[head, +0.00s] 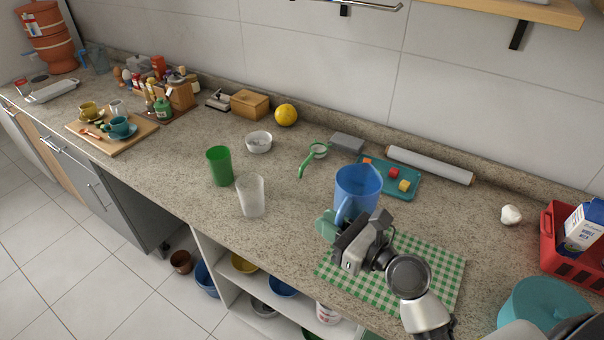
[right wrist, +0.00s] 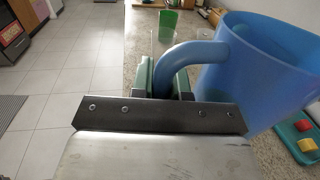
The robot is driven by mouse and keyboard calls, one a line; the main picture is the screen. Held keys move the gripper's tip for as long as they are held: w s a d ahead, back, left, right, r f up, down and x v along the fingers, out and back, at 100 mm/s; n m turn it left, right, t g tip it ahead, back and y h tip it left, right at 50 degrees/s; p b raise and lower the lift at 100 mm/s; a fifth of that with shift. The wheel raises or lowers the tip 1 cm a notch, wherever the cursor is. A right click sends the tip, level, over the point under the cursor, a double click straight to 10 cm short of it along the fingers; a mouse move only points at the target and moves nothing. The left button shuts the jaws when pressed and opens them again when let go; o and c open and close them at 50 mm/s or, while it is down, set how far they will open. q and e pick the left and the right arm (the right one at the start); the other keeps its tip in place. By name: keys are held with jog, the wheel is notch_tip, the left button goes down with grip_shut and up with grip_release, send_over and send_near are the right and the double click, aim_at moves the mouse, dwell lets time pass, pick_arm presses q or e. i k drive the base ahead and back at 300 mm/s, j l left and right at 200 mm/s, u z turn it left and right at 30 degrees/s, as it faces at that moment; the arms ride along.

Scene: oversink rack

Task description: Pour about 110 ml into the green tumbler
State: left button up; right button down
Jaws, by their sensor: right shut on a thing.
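The green tumbler (head: 219,166) stands upright on the counter, left of the middle in the head view. It also shows at the top of the right wrist view (right wrist: 168,24). A blue pitcher (head: 358,188) is upright, to the right of the tumbler and apart from it. My right gripper (head: 343,222) is shut on the pitcher's handle (right wrist: 188,58), and the pitcher body (right wrist: 262,70) fills the right of the wrist view. Whether the pitcher's base touches the counter is hidden, and so is its content. My left gripper is not in view.
A clear frosted cup (head: 251,196) stands close beside the tumbler, towards the pitcher. A white bowl (head: 258,142), green strainer (head: 316,152) and teal tray (head: 413,184) lie farther back. A green checked cloth (head: 430,272) lies under my right arm. Bare counter separates cup and pitcher.

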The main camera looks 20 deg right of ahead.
aim_at(218, 157)
jog(key=j+z, duration=0.1)
jog(key=z, duration=0.45)
jog(key=i+j+z, duration=0.2)
jog(key=j, duration=0.3)
jog(key=j+z, duration=0.2)
jog(key=j, duration=0.25)
jog(key=i+j+z, duration=0.2)
jog(key=j, duration=0.3)
jog(key=j+z, duration=0.15)
jog(key=j, duration=2.5)
